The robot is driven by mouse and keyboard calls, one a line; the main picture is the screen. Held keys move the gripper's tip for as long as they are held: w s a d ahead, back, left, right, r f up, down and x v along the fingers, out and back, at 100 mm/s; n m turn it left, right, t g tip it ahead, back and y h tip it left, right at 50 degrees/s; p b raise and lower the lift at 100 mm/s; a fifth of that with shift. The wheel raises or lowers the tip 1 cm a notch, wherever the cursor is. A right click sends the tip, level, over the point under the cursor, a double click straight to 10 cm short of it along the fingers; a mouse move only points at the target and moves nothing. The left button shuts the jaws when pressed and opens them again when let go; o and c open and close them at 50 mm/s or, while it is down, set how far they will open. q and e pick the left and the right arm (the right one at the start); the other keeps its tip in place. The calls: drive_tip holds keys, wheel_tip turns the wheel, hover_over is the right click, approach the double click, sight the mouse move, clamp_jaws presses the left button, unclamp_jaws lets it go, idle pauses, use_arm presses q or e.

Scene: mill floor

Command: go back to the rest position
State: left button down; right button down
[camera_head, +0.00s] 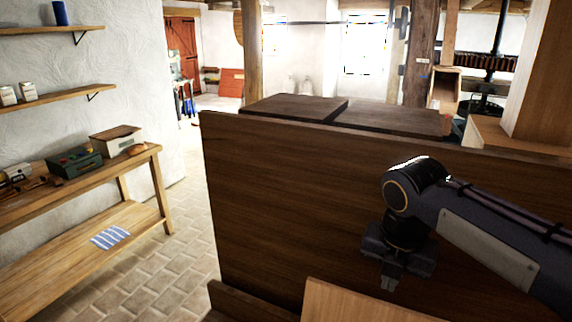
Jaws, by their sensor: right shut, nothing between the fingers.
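My right arm comes in from the right edge, with its gripper (389,284) hanging fingers down. The gripper is shut and holds nothing. It is in front of the tall dark wooden panel (270,215), above or near a lighter wooden board (355,303) at the bottom edge. I cannot tell whether it touches either one. My left gripper is not in view.
A wooden bench (150,157) stands along the left wall, with a green box (75,163) and a white lidded box (117,140) on it. A striped cloth (110,237) lies on its lower shelf. The tiled floor (165,270) between bench and panel is clear.

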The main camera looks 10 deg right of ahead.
drive_tip(key=s+a+f+m+t+y+b, duration=0.1)
drive_tip(key=s+f+m, duration=0.6)
drive_tip(key=m, duration=0.8)
drive_tip(key=s+a+f+m+t+y+b, duration=0.1)
drive_tip(key=s+f+m+t+y+b, duration=0.2)
drive_tip(key=s+f+m, duration=0.4)
drive_tip(key=shift+s+a+f+m+y, duration=0.3)
drive_tip(key=shift+s+m, duration=0.4)
drive_tip(key=shift+m, duration=3.5)
